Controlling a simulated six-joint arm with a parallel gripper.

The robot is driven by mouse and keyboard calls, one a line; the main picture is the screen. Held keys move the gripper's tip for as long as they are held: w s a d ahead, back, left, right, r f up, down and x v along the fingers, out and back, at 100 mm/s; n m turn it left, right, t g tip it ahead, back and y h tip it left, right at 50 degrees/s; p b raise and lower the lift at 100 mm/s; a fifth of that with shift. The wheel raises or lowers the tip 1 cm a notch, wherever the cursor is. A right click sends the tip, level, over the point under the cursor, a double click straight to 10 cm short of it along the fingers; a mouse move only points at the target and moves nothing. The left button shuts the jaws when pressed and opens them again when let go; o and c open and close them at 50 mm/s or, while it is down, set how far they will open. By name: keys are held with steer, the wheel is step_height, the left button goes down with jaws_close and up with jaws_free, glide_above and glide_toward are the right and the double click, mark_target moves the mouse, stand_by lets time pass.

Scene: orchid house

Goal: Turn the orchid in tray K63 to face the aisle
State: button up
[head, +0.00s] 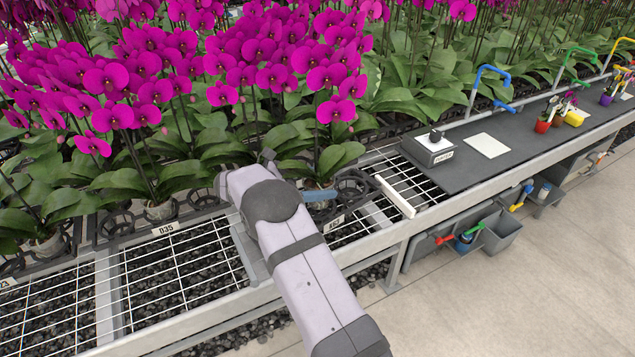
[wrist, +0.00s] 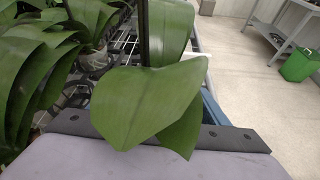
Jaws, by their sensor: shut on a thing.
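The orchid (head: 318,160) in the tray by the label K63 (head: 334,222) has broad green leaves, a thin dark stem and magenta blooms. Some of its blooms (head: 335,110) show their faces to the head camera. My gripper (head: 318,196) is low at its pot, with a blue finger across the pot's front, just behind the label. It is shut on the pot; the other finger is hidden. In the wrist view, large leaves (wrist: 150,100) cover the jaws and the pot, and the dark stem (wrist: 143,35) rises at the top.
Orchids in pots crowd the left, including one by label D35 (head: 162,229). A black scale-like box (head: 428,150) and a white card (head: 487,146) are on the dark bench top to the right. Bins (head: 495,232) hang below. The aisle floor (head: 520,295) is clear.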

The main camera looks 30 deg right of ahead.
mark_target(317, 168)
steer(key=shift+f, duration=0.1)
steer(key=shift+f+b, duration=1.4)
steer(key=shift+f, duration=0.55)
steer(key=shift+r, duration=0.1)
step_height(317, 168, up, 9)
steer(key=shift+f+b, duration=0.1)
steer(key=shift+b, duration=0.85)
steer(key=shift+f+p, duration=0.3)
steer(key=shift+f, duration=4.65)
steer(key=shift+f, duration=0.1)
steer(key=shift+f, duration=0.1)
steer(key=o, duration=1.5)
